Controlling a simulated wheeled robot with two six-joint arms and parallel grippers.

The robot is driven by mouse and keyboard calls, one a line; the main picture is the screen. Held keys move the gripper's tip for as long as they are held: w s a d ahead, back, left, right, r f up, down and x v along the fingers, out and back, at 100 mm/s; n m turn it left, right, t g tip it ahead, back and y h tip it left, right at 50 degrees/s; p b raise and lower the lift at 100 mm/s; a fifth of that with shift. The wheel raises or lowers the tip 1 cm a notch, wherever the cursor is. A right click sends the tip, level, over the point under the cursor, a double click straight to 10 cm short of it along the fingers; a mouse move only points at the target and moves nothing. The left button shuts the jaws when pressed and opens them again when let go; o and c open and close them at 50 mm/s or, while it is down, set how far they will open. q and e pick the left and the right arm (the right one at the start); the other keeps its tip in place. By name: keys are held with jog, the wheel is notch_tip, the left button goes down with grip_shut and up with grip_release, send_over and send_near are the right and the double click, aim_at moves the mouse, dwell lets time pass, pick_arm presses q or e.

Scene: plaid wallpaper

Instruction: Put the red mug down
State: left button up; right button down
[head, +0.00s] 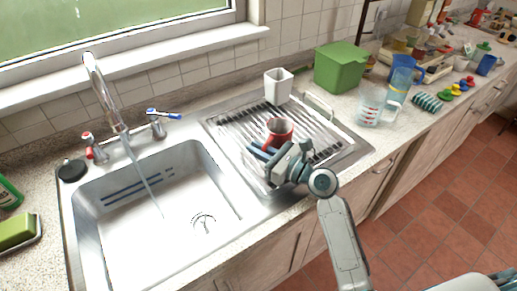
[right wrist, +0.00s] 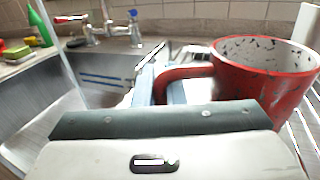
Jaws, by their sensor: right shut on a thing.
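The red mug (head: 279,131) is at the draining rack (head: 225,132) right of the sink, upright, with a pale speckled inside. My right gripper (head: 258,152) reaches it from the front right and is shut on its handle. In the right wrist view the red mug (right wrist: 265,80) stands at the right, its handle between the fingers of my right gripper (right wrist: 160,88). Whether the mug's base touches the rack is hidden. My left gripper is not in view.
A white cup (head: 278,86) stands behind the mug on the drainer. The sink (head: 150,205) with running water lies left. A green box (head: 340,67), a clear measuring jug (head: 369,106) and a blue cup (head: 403,68) stand right on the counter. Rack wires around the mug look free.

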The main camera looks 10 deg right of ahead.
jog(key=c, duration=1.8)
grip_release()
jog(key=shift+f, duration=0.1)
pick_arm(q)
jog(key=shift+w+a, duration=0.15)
pick_arm(e)
jog(key=shift+o, duration=0.2)
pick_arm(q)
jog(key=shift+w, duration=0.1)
